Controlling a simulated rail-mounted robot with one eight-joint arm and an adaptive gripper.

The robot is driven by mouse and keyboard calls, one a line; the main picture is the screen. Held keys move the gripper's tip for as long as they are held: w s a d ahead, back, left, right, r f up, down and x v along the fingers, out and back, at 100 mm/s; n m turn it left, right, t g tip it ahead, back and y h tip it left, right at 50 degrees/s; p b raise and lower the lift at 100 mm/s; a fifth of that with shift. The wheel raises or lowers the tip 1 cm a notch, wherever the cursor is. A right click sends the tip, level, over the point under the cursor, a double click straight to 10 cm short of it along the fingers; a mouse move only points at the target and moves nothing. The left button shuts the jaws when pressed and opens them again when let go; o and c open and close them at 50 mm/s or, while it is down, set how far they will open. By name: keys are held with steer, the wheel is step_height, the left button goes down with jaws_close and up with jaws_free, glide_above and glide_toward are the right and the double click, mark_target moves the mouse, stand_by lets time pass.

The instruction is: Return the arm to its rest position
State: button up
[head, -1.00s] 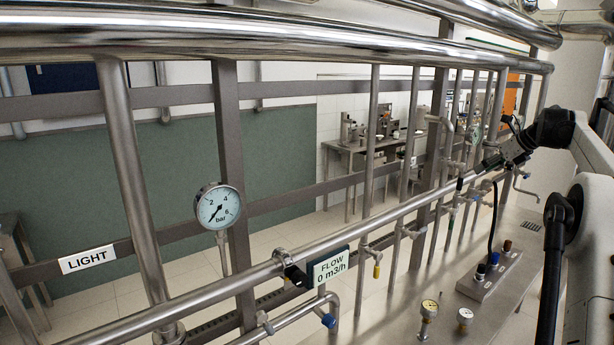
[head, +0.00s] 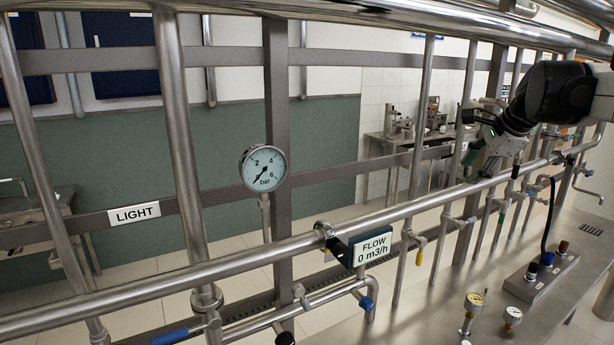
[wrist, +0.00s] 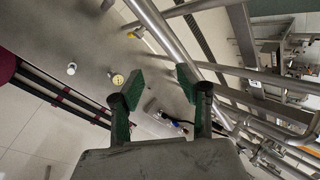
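My arm reaches in from the right edge in the head view, with my gripper (head: 478,150) in front of the upright pipes. In the wrist view my gripper (wrist: 158,88) shows two green-padded fingers spread apart. Nothing is visible between them. Behind the fingers in that view are a steel surface and several pipes. The whole arm is not in view.
A long steel pipe (head: 258,257) runs across the head view, close below my gripper. A pressure gauge (head: 264,168), a FLOW display (head: 372,246) and a LIGHT label (head: 134,214) are to the left. A steel counter (head: 440,318) with small gauges and a knob block (head: 541,275) lies below.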

steer(key=s+a+f+n+h+b, duration=0.1)
steer(key=s+a+f+n+b, duration=0.1)
steer(key=s+a+f+n, duration=0.45)
steer(key=s+a+f+n+b, duration=0.2)
steer(key=s+a+f+n, duration=0.15)
steer(key=s+a, duration=0.55)
steer(key=s+a+f+n+b, duration=0.2)
steer(key=s+f+n, duration=0.6)
steer(key=s+f, duration=0.8)
steer(key=shift+s+a+f+h+b, duration=0.3)
steer(key=shift+s+a+f+b, duration=0.1)
steer(key=shift+s+a, duration=0.6)
